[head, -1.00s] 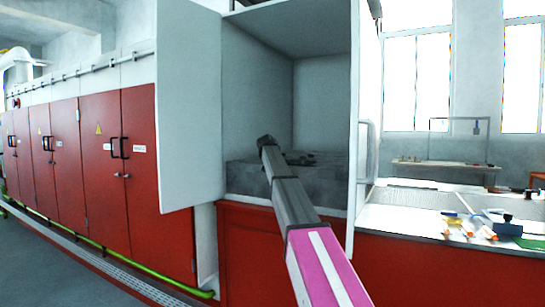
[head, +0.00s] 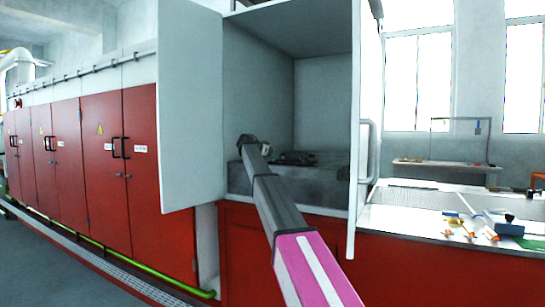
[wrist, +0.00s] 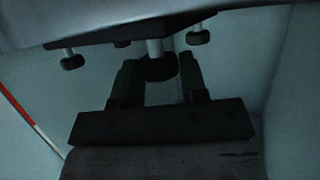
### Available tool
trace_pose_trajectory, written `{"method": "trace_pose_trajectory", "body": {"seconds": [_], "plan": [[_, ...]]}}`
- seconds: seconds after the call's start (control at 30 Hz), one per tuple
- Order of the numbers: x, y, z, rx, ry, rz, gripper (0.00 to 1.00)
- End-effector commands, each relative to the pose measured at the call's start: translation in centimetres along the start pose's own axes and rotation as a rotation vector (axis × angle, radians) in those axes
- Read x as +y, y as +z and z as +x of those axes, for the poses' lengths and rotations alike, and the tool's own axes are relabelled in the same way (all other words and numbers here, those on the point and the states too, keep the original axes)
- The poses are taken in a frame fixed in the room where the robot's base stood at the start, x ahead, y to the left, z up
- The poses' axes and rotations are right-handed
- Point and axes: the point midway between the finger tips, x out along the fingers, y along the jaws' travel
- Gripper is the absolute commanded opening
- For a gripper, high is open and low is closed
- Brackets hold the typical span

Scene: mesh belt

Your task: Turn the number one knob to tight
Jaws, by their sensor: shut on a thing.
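In the wrist view, several dark round knobs on short pale stems hang from a dark plate (wrist: 130,32). My gripper (wrist: 158,70) is below the plate, its two dark fingers on either side of the middle knob (wrist: 157,67) and shut on it. A left knob (wrist: 72,62), a right knob (wrist: 199,37) and a partly hidden one behind stand clear of the fingers. No number or tight mark is readable. In the head view, my arm reaches into the open white cabinet (head: 257,90); the fingers cannot be made out there.
The cabinet's open door (head: 190,110) stands left of my arm, and its side wall stands close on the right. A grey block (head: 320,178) fills the cabinet floor. A bench (head: 410,215) with several small tools is at the right. Red cabinets (head: 140,165) line the left.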

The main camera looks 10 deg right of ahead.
Motion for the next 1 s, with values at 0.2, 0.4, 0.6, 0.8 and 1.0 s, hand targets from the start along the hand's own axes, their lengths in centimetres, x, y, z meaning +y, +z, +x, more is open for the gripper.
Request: {"method": "trace_pose_trajectory", "body": {"seconds": [0.2,0.4,0.6,0.8,1.0], "plan": [[-0.11,0.02,0.01,-0.002,0.047,0.019,0.16],[-0.05,0.05,0.01,-0.002,0.057,0.024,0.16],[-0.04,0.06,0.01,-0.002,0.057,0.024,0.16],[-0.05,0.06,0.01,-0.002,0.056,0.023,0.65],[-0.05,0.04,0.01,-0.002,0.056,0.023,0.65]]}}
